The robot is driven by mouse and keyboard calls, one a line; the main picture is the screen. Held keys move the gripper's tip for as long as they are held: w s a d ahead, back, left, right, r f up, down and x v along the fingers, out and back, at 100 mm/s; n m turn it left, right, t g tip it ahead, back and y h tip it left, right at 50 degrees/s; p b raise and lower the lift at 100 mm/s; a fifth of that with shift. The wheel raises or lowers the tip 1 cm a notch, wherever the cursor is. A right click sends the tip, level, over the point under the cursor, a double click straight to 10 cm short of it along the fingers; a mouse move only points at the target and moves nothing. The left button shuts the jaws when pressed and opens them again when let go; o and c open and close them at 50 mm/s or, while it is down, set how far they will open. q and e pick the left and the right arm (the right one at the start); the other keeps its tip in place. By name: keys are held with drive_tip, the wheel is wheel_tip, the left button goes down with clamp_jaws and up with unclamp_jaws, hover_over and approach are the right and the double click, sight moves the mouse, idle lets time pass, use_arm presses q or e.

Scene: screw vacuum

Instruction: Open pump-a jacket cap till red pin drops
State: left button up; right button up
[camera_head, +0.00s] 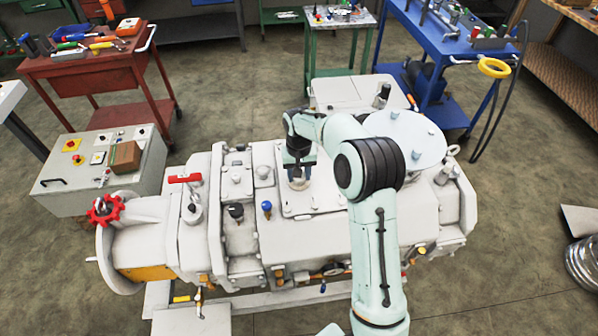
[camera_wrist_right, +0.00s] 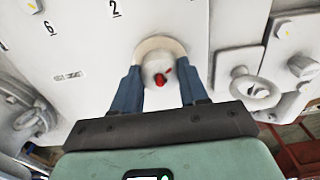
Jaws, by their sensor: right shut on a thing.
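The pump (camera_head: 330,235) is a large white machine across the middle of the head view. A small round pale cap (camera_head: 299,184) sits on its top plate. In the right wrist view the cap (camera_wrist_right: 158,48) has a beige rim, and a red pin (camera_wrist_right: 161,79) shows at its white centre. My right gripper (camera_head: 299,170) reaches down over the cap. In the right wrist view its two blue fingers (camera_wrist_right: 159,80) are shut on the cap's opposite sides. My right arm hides part of the pump behind it. My left gripper is not in view.
A red-handled valve (camera_head: 185,179), a blue knob (camera_head: 267,207) and a red handwheel (camera_head: 104,209) stand left of the cap. A round white flange (camera_head: 405,138) is to the right. A grey control box (camera_head: 103,170) stands beside the pump. Tool carts stand behind on open floor.

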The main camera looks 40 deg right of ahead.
drive_tip(key=n, duration=0.6)
drive_tip(key=shift+p, duration=0.35)
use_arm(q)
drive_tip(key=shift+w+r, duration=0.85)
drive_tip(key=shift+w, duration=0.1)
use_arm(e)
drive_tip(key=n, duration=0.5)
drive_tip(key=shift+f, duration=0.15)
drive_tip(key=shift+s+n, duration=0.1)
drive_tip(key=shift+n, duration=0.2)
drive_tip(key=o, duration=1.1)
drive_tip(key=shift+c, duration=0.2)
use_arm(q)
drive_tip(key=shift+p, duration=0.3)
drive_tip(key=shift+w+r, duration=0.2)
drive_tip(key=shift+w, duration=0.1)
use_arm(e)
wheel_tip(320, 180, up, 14)
drive_tip(key=shift+f, duration=0.25)
